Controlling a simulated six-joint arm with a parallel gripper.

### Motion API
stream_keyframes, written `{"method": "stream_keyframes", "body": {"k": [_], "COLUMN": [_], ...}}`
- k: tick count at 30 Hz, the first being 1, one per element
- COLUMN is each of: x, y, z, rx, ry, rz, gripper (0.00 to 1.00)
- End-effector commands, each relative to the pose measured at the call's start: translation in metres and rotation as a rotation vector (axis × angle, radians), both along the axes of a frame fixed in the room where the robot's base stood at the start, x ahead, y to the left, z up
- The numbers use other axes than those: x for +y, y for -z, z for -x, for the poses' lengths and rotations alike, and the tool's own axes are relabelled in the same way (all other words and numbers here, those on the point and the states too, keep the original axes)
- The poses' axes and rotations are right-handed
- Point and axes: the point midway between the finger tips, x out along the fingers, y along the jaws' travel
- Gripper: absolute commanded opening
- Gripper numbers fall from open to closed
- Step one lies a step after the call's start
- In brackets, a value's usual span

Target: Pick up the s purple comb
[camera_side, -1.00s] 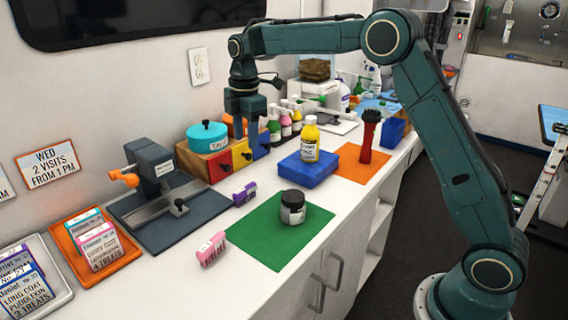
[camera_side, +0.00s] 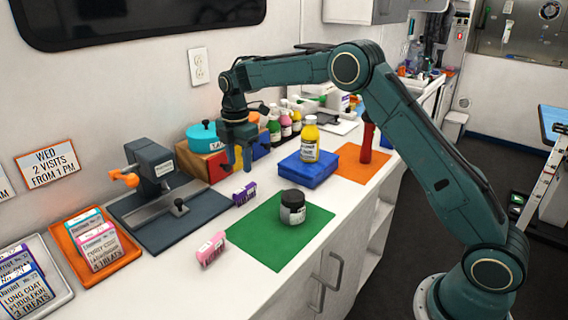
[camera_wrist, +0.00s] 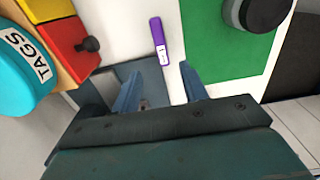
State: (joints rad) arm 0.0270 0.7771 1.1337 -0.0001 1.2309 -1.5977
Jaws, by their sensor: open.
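The purple comb (camera_side: 244,194) lies on the white counter between the dark grey machine base and the green mat. It has a white label on it. In the wrist view the purple comb (camera_wrist: 158,41) lies ahead of the fingertips, roughly centred between them, with open counter around it. My gripper (camera_side: 240,168) is open and empty, pointing down above the counter, a little behind and above the comb. In the wrist view my gripper's fingers (camera_wrist: 161,72) stand apart with nothing between them.
A green mat (camera_side: 255,240) carries a black-lidded jar (camera_side: 292,208). A pink comb-like item (camera_side: 212,248) lies nearer. A drawer box with a teal tin (camera_side: 202,134) stands close behind my gripper. A blue block (camera_side: 308,170) bears a yellow bottle (camera_side: 309,140). The grey machine (camera_side: 152,165) is left.

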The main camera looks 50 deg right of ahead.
Motion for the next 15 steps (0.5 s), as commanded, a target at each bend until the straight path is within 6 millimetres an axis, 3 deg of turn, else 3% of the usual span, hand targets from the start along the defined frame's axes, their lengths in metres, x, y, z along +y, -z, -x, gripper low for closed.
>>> {"method": "stream_keyframes", "body": {"k": [7, 15], "x": [0.0, 0.0], "y": [0.036, 0.049], "z": [0.001, 0.0], "rx": [0.003, 0.0], "ry": [0.0, 0.0], "rz": [0.0, 0.0], "gripper": [0.44, 0.44]}}
